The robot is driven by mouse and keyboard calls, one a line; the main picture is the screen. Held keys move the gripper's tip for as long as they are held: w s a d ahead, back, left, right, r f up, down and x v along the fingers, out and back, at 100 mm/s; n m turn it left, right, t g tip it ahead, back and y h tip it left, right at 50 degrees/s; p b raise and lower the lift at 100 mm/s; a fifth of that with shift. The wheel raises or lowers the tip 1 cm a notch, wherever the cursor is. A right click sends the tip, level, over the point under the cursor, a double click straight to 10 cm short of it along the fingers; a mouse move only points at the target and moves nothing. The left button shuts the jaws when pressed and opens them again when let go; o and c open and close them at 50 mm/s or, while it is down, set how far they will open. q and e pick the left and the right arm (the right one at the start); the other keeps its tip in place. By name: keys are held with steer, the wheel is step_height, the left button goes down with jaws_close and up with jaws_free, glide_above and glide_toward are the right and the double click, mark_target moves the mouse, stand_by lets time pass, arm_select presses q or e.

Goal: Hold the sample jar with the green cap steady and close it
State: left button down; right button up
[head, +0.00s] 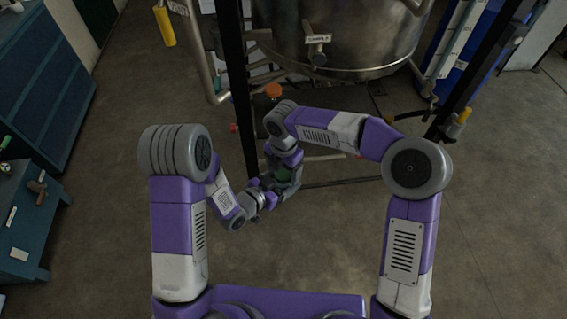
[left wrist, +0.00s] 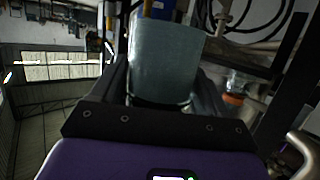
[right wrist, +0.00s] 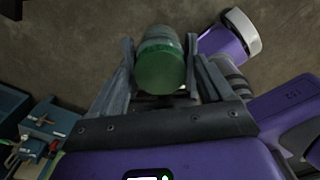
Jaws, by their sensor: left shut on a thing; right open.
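The sample jar is a grey, translucent cylinder (left wrist: 165,60) in the left wrist view, between the fingers of my left gripper (left wrist: 163,88), which is shut on its body. The green cap (right wrist: 160,68) faces the right wrist camera at the jar's near end. The jar's paler body (right wrist: 160,33) shows just beyond it. My right gripper (right wrist: 160,75) is open, with one finger on each side of the cap. In the head view both grippers meet around the jar, and only a bit of green cap (head: 282,173) shows. I cannot tell how tightly the cap sits.
A large steel vessel (head: 340,35) with pipes and dark frame posts stands behind the grippers. An orange knob (head: 273,90) is just beyond my right wrist. Blue cabinets (head: 45,90) and a bench (head: 25,220) stand at the left. The floor at right is clear.

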steer(key=c, duration=1.1)
steer(key=m, duration=0.4)
steer(key=shift+m, duration=0.4)
steer(key=m, duration=0.5)
steer(key=o, duration=1.2)
steer(key=shift+r, duration=2.25)
